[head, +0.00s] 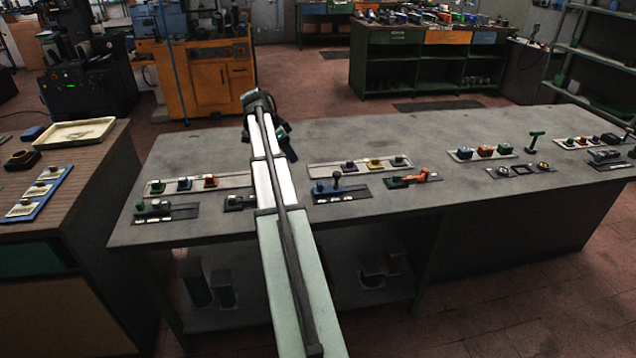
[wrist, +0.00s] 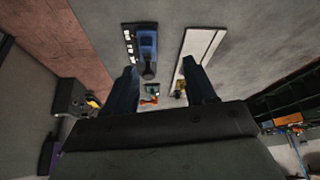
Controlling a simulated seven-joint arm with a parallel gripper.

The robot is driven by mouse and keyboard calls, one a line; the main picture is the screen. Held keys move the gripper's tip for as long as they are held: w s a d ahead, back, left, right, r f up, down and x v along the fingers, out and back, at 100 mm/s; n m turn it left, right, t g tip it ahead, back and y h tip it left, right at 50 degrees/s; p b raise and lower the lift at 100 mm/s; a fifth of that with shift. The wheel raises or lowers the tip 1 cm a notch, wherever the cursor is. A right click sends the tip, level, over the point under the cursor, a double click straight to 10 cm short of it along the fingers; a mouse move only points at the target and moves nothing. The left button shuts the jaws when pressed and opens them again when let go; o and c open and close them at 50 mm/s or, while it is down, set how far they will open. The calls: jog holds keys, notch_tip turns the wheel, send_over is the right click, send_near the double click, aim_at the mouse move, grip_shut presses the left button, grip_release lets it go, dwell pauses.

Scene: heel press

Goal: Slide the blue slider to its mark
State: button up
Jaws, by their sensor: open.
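The blue slider (head: 323,187) sits on a dark base plate (head: 352,194) near the front edge of the grey table, with a dark round knob at its right. In the wrist view the blue slider (wrist: 148,42) lies beyond my fingertips, and white marks (wrist: 129,45) run along its plate. I cannot tell which one is its mark. My gripper (wrist: 159,66) is open, with its two dark fingers apart and nothing between them. In the head view my gripper (head: 286,143) hangs above the table, left of and behind the blue slider, apart from it.
A green device (head: 155,208) and another block strip (head: 195,184) lie left of my arm. The table's back half (head: 400,130) is clear.

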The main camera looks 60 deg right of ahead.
aim_at(319, 183)
jog(key=s+d+f, duration=0.2)
jog(key=f, duration=0.2)
jog(key=s+d+f+m, duration=0.1)
jog(key=s+f, duration=0.2)
jog(key=f, duration=0.1)
jog(key=s+d+f+m+y, duration=0.1)
jog(key=s+d+f, duration=0.1)
jog(key=f, duration=0.2)
jog(key=shift+s+d+f, duration=0.3)
jog(key=shift+s, duration=0.05)
jog(key=shift+c, duration=0.4)
grip_shut()
